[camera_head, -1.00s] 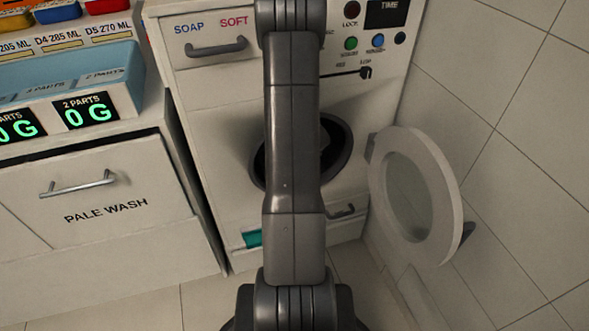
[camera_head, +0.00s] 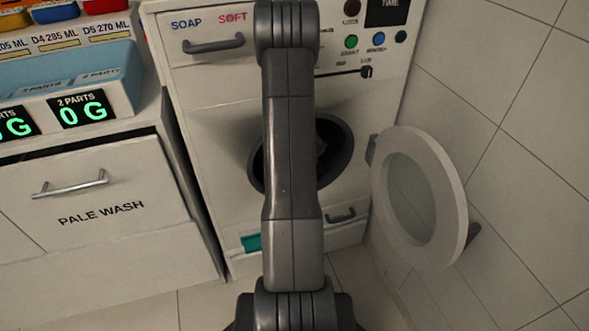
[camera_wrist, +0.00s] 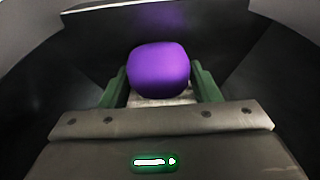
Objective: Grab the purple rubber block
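The purple rubber block (camera_wrist: 159,66) has rounded edges and sits between the green fingertips of my gripper (camera_wrist: 160,80) in the wrist view. The fingers stand apart on either side of it, with narrow gaps; I see no clear grip on it. Around them is the dark inside of the washing machine's drum. In the head view my arm reaches toward the washer's round opening (camera_head: 336,152) and hides part of it. My gripper and the block do not show there.
The washer's round door (camera_head: 452,205) stands open at the right, near the tiled wall (camera_head: 530,150). A drawer marked PALE WASH (camera_head: 100,190) and a blue tray (camera_head: 75,75) are at the left. The washer's SOAP and SOFT drawer (camera_head: 212,62) is above the opening.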

